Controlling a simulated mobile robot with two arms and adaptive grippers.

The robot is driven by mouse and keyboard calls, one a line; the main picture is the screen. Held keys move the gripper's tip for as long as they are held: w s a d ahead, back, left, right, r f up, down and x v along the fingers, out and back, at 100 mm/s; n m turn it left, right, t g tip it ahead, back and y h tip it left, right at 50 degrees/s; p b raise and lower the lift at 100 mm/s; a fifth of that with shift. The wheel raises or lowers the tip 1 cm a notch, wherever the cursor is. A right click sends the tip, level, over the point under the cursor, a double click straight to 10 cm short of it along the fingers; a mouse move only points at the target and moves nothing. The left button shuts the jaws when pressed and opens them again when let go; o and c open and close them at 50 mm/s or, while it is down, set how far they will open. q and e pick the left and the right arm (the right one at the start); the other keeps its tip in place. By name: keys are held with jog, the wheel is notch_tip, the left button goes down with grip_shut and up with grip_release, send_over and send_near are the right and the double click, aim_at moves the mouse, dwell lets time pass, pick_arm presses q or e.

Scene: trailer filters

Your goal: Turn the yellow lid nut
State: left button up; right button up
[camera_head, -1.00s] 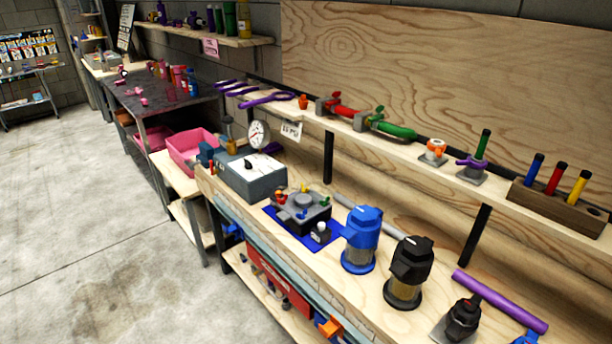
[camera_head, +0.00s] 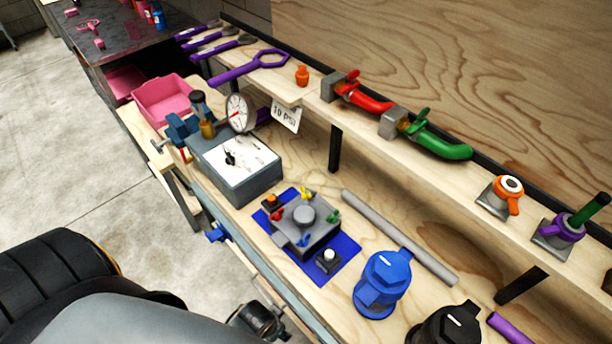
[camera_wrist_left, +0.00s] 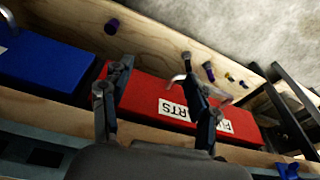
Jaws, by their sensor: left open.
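The yellow lid nut (camera_head: 305,194) is on the back edge of a grey housing (camera_head: 318,238), which has a round raised centre. Red, green and blue nuts sit around the same lid. The housing rests on a blue mat (camera_head: 346,250) on the workbench. My left gripper (camera_wrist_left: 157,75) shows in the left wrist view with its two fingers spread and nothing between them. It is over a red box (camera_wrist_left: 140,98) with a white label, away from the housing. My right gripper is not in view.
A grey box with a gauge (camera_head: 238,113) stands left of the housing. A grey rod (camera_head: 400,237) and a blue filter unit (camera_head: 382,284) are to its right. A shelf behind holds red (camera_head: 366,98) and green (camera_head: 440,142) handled parts. Purple wrenches (camera_head: 250,67) lie farther left.

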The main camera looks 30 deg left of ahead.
pick_arm(q)
jog(key=w+r+t+p, duration=0.1)
jog(key=w+r+p, duration=0.1)
jog(key=r, duration=1)
jog(key=w+r+p, duration=0.1)
jog(key=r+p, duration=0.1)
jog(key=r, duration=1)
jog(key=shift+m+h, duration=0.6)
jog(key=shift+h, duration=0.2)
jog(key=w+d+r, duration=0.2)
jog(key=w+d, duration=0.1)
jog(key=w+d+r, duration=0.1)
jog(key=shift+w+d, duration=0.25)
jog(key=shift+w, duration=0.1)
jog(key=w+d+r+m, duration=0.2)
jog(key=w+d+r, duration=0.15)
jog(key=w, duration=0.35)
jog(key=g+y, duration=0.2)
jog(key=g, duration=0.1)
send_near(305, 191)
notch_tip(305, 191, down, 9)
jog(key=p, duration=0.3)
jog(key=shift+w+r, duration=0.15)
jog(key=shift+r, duration=0.05)
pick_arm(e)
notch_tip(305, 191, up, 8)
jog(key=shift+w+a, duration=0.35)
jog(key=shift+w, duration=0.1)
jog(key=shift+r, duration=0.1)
